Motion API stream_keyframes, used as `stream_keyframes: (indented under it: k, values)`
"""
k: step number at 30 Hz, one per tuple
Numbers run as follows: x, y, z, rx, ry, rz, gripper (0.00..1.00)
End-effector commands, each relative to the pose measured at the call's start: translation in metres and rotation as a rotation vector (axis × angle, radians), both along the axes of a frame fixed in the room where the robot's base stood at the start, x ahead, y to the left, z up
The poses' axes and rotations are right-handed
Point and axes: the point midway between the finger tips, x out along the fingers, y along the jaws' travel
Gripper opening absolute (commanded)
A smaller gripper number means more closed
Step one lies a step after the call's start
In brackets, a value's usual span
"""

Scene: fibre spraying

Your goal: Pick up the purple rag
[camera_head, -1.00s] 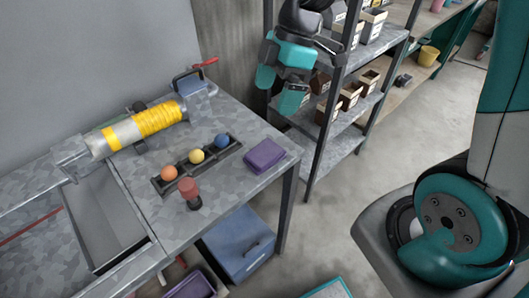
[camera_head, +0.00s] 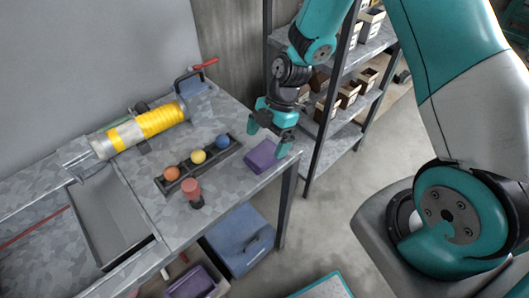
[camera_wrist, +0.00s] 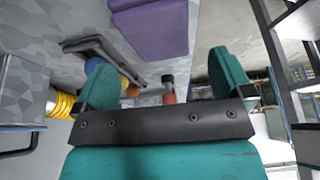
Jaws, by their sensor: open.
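The purple rag (camera_head: 262,156) is a folded block lying flat near the right edge of the grey metal table. My gripper (camera_head: 269,136) is just above and behind the rag, its fingers spread apart and empty. In the wrist view the rag (camera_wrist: 150,28) shows at the top, beyond the two teal fingers of my gripper (camera_wrist: 165,80). The rag is not between the fingers. A gap to the rag seems to remain, but its size is hard to tell.
A dark holder with orange (camera_head: 172,173), yellow (camera_head: 198,156) and blue (camera_head: 222,141) balls sits left of the rag. A red-topped object (camera_head: 192,191) stands in front. A yellow-wrapped roll (camera_head: 158,119) lies at the back. A shelf rack (camera_head: 318,145) stands close on the right.

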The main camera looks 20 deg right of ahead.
Motion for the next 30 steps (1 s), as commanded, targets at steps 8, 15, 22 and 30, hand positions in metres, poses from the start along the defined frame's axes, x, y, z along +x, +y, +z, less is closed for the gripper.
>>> stream_keyframes:
  k: [8,15,22,30]
  values:
    - [-0.003,0.010,-0.023,0.000,0.004,0.002,0.98]
    - [-0.005,0.020,-0.049,0.001,0.001,0.000,0.98]
    - [-0.005,0.020,-0.051,0.000,-0.001,0.000,0.98]
    - [-0.005,0.020,-0.051,0.000,-0.001,0.000,0.44]
